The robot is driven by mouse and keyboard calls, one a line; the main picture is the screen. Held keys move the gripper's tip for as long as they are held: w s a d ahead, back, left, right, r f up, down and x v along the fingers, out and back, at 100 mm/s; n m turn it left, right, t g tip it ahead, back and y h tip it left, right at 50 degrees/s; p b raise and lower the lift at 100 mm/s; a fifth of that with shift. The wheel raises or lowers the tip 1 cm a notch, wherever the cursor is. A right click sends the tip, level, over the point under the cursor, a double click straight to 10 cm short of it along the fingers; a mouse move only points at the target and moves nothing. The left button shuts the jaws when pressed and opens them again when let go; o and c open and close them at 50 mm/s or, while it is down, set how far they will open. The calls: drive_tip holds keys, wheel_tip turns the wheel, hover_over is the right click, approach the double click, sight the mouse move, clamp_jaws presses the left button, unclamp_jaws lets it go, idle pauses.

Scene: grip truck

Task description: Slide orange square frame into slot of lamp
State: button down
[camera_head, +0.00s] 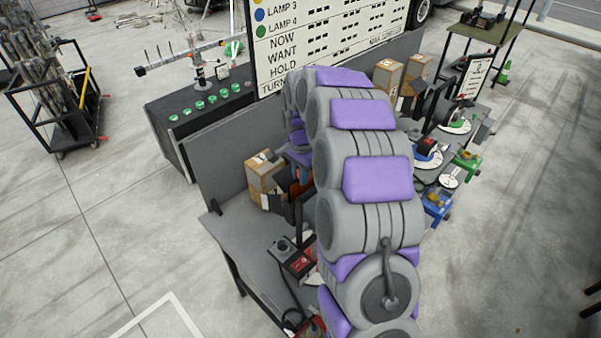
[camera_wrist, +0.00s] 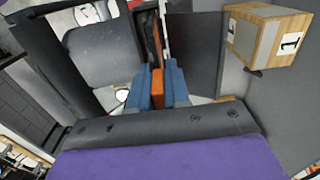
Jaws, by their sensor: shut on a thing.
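My gripper (camera_wrist: 157,91) shows blue fingers in the wrist view, shut on the orange square frame (camera_wrist: 158,82), which appears edge-on as a narrow orange strip. Just beyond the fingers is a dark housing with flat dark flaps, which looks like the lamp (camera_wrist: 192,50). The frame's far end lies close to it; I cannot tell whether it is in the slot. In the head view a bit of orange and the lamp's dark flaps (camera_head: 283,212) show left of my arm, which hides most of the gripper.
A numbered wooden box (camera_wrist: 262,38) stands right of the lamp in the wrist view; it also shows in the head view (camera_head: 264,180). A red-and-black device (camera_head: 298,262) sits on the grey bench (camera_head: 240,245). More lamps and clamps stand right of my arm.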

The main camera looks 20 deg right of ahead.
drive_tip(key=shift+f+b, duration=0.35)
drive_tip(key=shift+f, duration=0.8)
drive_tip(key=c, duration=1)
unclamp_jaws()
drive_tip(key=shift+c, duration=0.2)
wheel_tip(320, 180, up, 17)
drive_tip(key=shift+r+b, duration=0.15)
drive_tip(key=shift+b, duration=0.3)
